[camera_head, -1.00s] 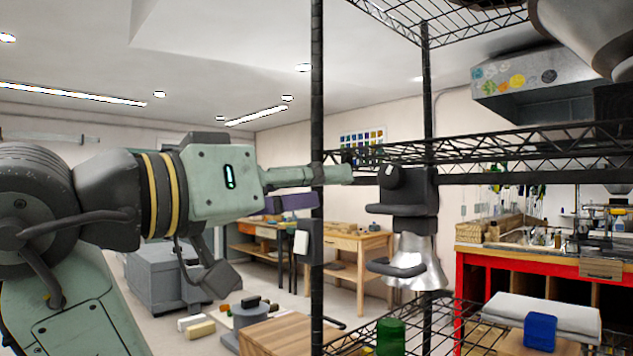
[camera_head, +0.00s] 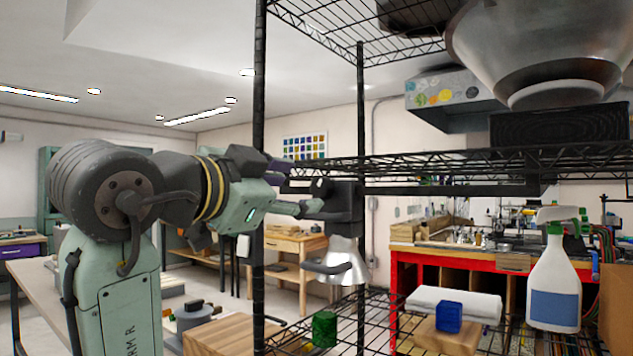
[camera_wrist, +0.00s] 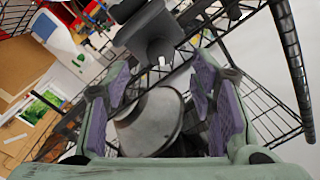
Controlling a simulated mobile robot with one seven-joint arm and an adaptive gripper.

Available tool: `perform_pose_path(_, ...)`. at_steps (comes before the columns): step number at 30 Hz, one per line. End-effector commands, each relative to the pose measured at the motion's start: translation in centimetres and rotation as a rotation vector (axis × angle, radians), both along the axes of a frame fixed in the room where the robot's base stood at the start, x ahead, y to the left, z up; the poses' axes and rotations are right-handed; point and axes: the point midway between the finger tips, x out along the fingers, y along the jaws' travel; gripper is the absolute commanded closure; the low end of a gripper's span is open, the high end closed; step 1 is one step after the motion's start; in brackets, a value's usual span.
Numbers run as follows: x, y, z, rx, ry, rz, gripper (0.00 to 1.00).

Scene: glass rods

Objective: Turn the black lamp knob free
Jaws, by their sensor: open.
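The lamp hangs under the wire shelf, with a black mount (camera_head: 345,203) above a shiny silver cone shade (camera_head: 345,262). A small black knob-like piece (camera_head: 320,186) with a pale spot shows at the mount's upper left; I cannot tell for certain that it is the knob. My gripper (camera_head: 300,189) is just left of the mount. In the wrist view, my gripper (camera_wrist: 160,80) is open, its two purple-padded fingers apart. Between and beyond them are the black mount (camera_wrist: 148,36) and the silver shade (camera_wrist: 150,122). I cannot tell whether a finger touches the mount.
A black rack post (camera_head: 259,150) stands close to my arm, left of the lamp. The wire shelf (camera_head: 470,165) runs right from the lamp. A green jar (camera_head: 324,329), a blue block (camera_head: 448,317) and a spray bottle (camera_head: 555,280) are lower down.

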Motion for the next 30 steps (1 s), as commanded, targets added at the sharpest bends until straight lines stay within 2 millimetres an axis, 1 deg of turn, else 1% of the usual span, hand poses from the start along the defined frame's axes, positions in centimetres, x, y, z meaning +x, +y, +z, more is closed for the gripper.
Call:
perform_pose_path(1,0.9,-0.6,0.3,-0.001,0.001,-0.002,0.49)
perform_pose_path(6,3.5,-2.3,0.2,-0.002,0.003,-0.002,0.49)
perform_pose_path(12,5.4,-3.3,0.1,-0.002,0.002,-0.001,0.49)
perform_pose_path(16,5.8,-3.6,0.0,-0.002,0.000,0.000,0.49)
perform_pose_path(23,5.8,-3.6,0.0,-0.002,0.000,0.000,0.49)
perform_pose_path(30,5.7,-3.6,0.0,-0.002,0.000,-0.001,0.65)
